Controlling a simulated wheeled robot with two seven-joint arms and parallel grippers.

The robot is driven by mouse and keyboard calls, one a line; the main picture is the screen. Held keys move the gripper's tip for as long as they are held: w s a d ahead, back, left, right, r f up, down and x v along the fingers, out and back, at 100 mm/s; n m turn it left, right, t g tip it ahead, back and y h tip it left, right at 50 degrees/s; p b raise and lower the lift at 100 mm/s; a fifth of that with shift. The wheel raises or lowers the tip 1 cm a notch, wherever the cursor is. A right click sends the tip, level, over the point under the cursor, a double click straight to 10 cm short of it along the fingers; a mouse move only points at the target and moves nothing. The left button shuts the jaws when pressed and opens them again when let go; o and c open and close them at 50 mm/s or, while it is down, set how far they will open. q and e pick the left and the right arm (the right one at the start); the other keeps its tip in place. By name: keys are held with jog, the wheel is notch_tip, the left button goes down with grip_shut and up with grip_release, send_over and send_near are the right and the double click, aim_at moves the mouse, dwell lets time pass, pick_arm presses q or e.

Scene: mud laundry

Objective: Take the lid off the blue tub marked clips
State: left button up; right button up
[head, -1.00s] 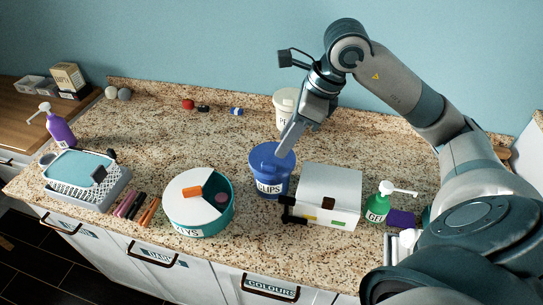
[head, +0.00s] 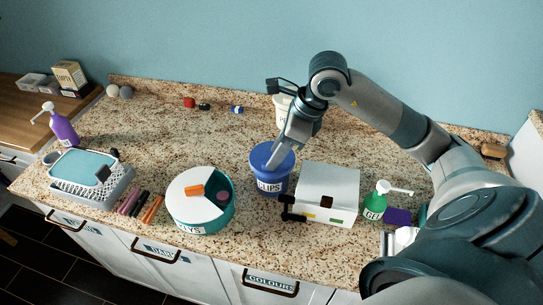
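The blue tub marked "CLIPS" (head: 271,182) stands upright on the speckled counter, left of a white box. Its blue lid (head: 260,156) sits on top, partly hidden by my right gripper. My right gripper (head: 275,162) reaches down from above and behind, with its fingertips at the top of the lid. The fingers overlap in this view, so I cannot tell whether they are open or shut on the lid. My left gripper is not in view.
A white box (head: 327,189) stands close on the tub's right. A round teal tub (head: 218,214) with a partly open white top is at left. A pale tub (head: 282,103) is behind. A green pump bottle (head: 376,203) stands further right.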

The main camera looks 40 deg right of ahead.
jog(key=p+x, duration=0.1)
jog(key=x, duration=0.1)
jog(key=shift+w+a+f+p, duration=0.1)
jog(key=shift+w+f+p, duration=0.1)
jog(key=shift+f+p, duration=0.15)
jog(key=shift+w+f, duration=0.1)
jog(key=shift+f, duration=0.35)
grip_shut()
